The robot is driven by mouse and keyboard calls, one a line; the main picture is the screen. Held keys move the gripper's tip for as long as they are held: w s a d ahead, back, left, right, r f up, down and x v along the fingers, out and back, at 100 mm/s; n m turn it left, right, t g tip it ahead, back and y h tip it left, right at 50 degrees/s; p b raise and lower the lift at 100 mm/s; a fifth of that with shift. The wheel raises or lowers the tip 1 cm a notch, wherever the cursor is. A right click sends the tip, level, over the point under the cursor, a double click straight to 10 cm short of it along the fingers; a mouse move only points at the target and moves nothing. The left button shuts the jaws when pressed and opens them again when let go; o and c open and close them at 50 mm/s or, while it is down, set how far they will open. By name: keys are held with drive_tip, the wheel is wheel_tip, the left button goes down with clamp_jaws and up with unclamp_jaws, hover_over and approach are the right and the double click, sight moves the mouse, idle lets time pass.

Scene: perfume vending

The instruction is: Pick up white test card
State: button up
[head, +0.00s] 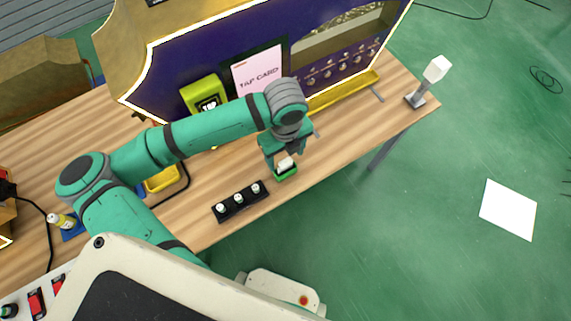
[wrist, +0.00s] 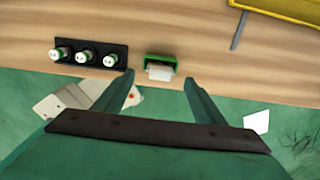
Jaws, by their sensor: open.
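The white test card (head: 286,163) sits in a small green holder (head: 287,174) near the front edge of the wooden table. In the wrist view the white card (wrist: 160,73) shows at the front of the green holder (wrist: 161,60). My gripper (head: 284,152) is above the holder in the head view and partly covers it. In the wrist view my gripper (wrist: 159,80) is open and empty, its fingers on either side of the card in the picture. I cannot tell the exact height gap.
A black rack with several white-capped bottles (head: 239,201) stands left of the holder. The purple vending machine (head: 218,58) with a yellow tray (head: 343,92) stands behind. A white-headed stand (head: 436,70) is at the right table end. A white sheet (head: 508,210) lies on the floor.

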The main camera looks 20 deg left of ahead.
sight(285, 162)
drive_tip(key=shift+f, duration=2.75)
drive_tip(key=c, duration=1.1)
